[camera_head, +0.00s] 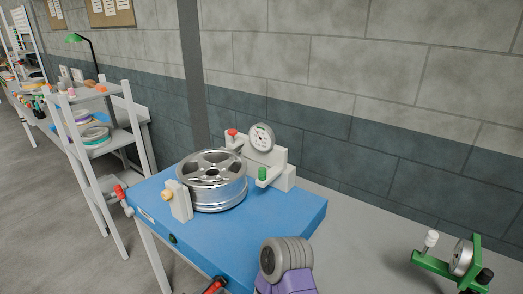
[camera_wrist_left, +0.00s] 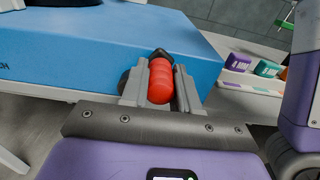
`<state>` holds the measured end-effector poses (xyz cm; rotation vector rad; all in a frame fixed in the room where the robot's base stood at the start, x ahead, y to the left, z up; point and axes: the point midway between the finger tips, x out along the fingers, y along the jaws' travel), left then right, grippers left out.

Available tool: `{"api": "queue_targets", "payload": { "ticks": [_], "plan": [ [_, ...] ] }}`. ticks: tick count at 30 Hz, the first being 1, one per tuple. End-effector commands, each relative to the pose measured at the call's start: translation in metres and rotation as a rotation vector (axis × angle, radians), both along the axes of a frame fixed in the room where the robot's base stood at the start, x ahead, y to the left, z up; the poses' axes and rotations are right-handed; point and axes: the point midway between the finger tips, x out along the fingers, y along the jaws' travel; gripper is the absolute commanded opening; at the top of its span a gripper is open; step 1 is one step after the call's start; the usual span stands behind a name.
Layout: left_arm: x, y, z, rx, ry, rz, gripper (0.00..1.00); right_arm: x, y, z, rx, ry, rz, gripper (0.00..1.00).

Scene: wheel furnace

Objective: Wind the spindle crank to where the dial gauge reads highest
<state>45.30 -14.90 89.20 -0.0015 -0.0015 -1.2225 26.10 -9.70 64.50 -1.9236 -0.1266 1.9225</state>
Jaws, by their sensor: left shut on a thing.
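The dial gauge (camera_head: 261,137), with a white face, stands on a grey bracket behind the silver wheel (camera_head: 212,180); its reading is too small to make out. The wheel lies flat on the blue bench unit (camera_head: 281,213). The spindle crank's red handle (camera_head: 215,286) shows at the unit's front, by the lower picture edge. In the left wrist view, my left gripper (camera_wrist_left: 160,92) is shut on this red handle (camera_wrist_left: 160,80), one finger on each side. A black tip shows beyond the handle; the rest of the crank is hidden. My right gripper is not in view.
A green-knobbed post (camera_head: 263,175) stands beside the wheel. A green stand with a disc (camera_head: 461,258) is on the grey bench at right. A shelf (camera_head: 98,140) stands at left.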

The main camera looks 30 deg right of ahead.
Motion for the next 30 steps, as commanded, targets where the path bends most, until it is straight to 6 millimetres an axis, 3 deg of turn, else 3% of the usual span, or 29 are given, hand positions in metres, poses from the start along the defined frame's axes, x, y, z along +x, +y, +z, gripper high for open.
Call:
{"api": "queue_targets", "payload": {
  "ticks": [9, 21, 30],
  "plan": [
    [0.028, 0.011, 0.006, 0.006, 0.002, 0.005, 0.0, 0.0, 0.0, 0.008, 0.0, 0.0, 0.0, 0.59],
    [0.031, 0.012, 0.005, 0.008, 0.004, 0.003, 0.0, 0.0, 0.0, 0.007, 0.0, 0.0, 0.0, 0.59],
    [0.055, 0.022, -0.007, 0.01, 0.007, 0.004, 0.0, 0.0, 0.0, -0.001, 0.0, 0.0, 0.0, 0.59]
  ]
}}
